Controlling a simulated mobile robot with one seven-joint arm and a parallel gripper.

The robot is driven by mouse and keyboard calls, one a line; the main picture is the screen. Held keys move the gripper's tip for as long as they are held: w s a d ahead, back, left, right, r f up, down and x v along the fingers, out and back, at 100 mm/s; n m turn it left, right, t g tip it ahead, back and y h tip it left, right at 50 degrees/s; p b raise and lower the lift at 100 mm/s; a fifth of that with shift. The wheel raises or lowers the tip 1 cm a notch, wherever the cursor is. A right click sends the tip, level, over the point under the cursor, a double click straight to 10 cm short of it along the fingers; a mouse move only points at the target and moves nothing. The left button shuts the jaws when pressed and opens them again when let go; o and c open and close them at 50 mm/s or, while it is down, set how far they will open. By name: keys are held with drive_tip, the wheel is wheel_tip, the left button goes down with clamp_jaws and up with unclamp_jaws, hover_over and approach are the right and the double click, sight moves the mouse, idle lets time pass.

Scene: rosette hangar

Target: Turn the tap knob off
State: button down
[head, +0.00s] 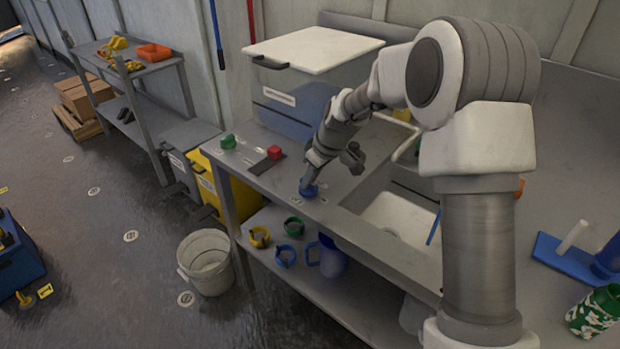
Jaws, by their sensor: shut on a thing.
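A small blue knob (309,191) stands on the grey counter near its front edge, left of the sink. My gripper (309,181) points down onto the knob and is shut on it. The gripper covers the upper part of the knob, so how far the knob is turned cannot be told. A pale curved pipe that looks like the tap spout (404,142) rises behind the white sink basin (397,217). My arm hides part of that area, and I cannot see whether water runs.
A green piece (228,141) and a red block (275,153) sit on the counter to the left. The shelf below holds a blue jug (328,259) and several coloured rings. A white bucket (205,262) stands on the floor. A blue stand (575,257) is at the right.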

drive_tip(key=m+t+h, duration=0.1)
drive_tip(key=m, duration=0.3)
drive_tip(key=shift+s+a, duration=0.1)
drive_tip(key=shift+a, duration=0.05)
drive_tip(key=m+h+p, duration=0.1)
drive_tip(key=m, duration=0.1)
drive_tip(key=m+p, duration=0.1)
drive_tip(key=m, duration=0.1)
drive_tip(key=shift+a+r+m+t+h, duration=0.1)
drive_tip(key=shift+a+m+t+h, duration=0.05)
drive_tip(key=shift+m+t+h, duration=0.2)
drive_tip(key=m+h+p, duration=0.2)
drive_tip(key=m, duration=0.2)
drive_tip(key=shift+a+m, duration=0.1)
drive_tip(key=shift+m, duration=0.15)
drive_tip(key=shift+m+g+h+p, duration=0.45)
drive_tip(key=shift+m+h+p, duration=0.3)
drive_tip(key=shift+m, duration=1.55)
drive_tip(key=c, duration=0.8)
unclamp_jaws()
drive_tip(key=shift+c, duration=0.2)
